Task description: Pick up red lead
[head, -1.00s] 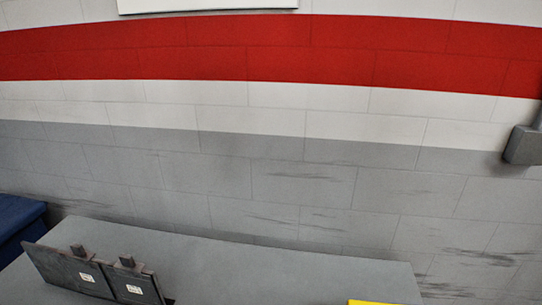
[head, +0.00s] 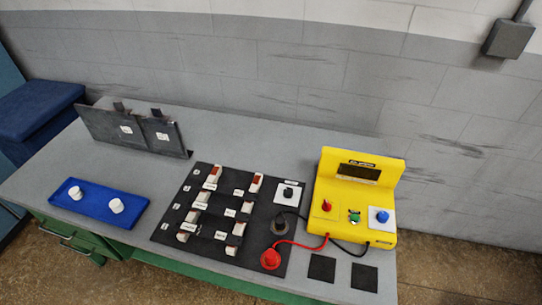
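The red lead (head: 296,242) runs from the front of the yellow meter box (head: 380,165) to a large red plug end (head: 271,259). That red end sits at the lower right of the black panel (head: 170,232) on the grey bench. A black lead (head: 344,248) also comes from the yellow box and runs to a dark round end (head: 279,227) just above the red one. Neither of my grippers shows in the head view.
A blue tray (head: 75,209) with two white round pieces stands on the left of the bench (head: 230,130). Dark upright plates (head: 103,128) stand behind it. Two black squares (head: 321,268) lie before the yellow box. A blue cabinet (head: 35,115) is at far left.

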